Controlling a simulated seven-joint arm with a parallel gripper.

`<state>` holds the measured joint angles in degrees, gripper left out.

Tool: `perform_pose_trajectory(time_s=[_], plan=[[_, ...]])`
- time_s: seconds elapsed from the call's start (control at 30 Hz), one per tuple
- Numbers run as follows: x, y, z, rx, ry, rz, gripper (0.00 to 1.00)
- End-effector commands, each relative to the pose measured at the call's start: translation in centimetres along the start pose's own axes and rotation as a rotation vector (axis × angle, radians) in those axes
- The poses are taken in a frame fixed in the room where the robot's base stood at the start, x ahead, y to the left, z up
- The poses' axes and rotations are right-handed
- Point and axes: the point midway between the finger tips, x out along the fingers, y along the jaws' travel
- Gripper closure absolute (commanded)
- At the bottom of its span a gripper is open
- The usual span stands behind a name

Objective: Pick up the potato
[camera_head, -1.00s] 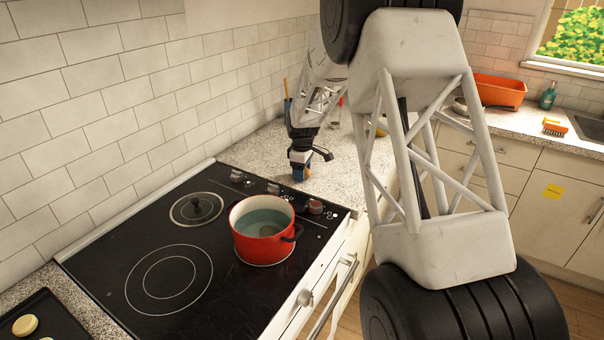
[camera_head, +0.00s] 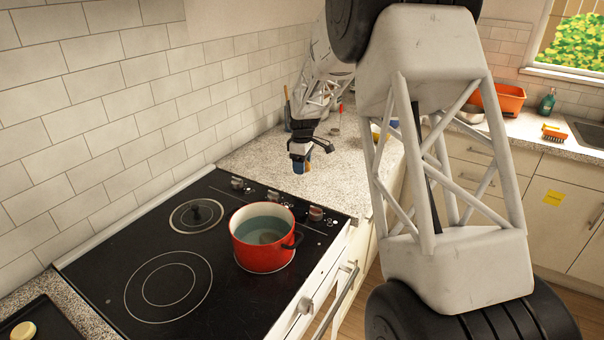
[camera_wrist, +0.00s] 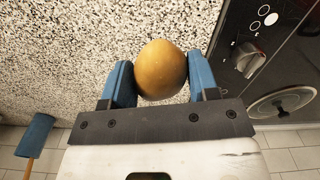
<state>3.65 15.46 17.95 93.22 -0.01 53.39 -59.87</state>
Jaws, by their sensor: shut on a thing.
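The potato (camera_wrist: 161,69) is a yellow-brown rounded lump between the two blue fingers of my gripper (camera_wrist: 160,82) in the wrist view. The gripper is shut on it, and speckled countertop shows behind. In the head view my gripper (camera_head: 299,168) is above the counter, just beyond the stove's far right corner. The potato is too small or hidden to make out there.
A red pot (camera_head: 263,240) with liquid stands on the black stove (camera_head: 110,262). A dark lid (camera_head: 196,213) lies behind it. The speckled counter (camera_head: 345,185) has free room. A blue-headed utensil (camera_wrist: 36,136) shows in the wrist view. An orange bin (camera_head: 503,98) stands farther right.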

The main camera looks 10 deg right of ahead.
Motion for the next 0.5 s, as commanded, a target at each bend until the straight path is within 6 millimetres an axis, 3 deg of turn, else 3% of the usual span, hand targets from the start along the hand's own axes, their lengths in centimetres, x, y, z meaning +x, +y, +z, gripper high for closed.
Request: perform_pose_trajectory(time_s=[0.2,0.5], plan=[[-3.0,0.1,0.0,0.000,0.001,0.002,0.70],[-4.6,0.0,0.0,0.000,0.001,0.001,0.70]])
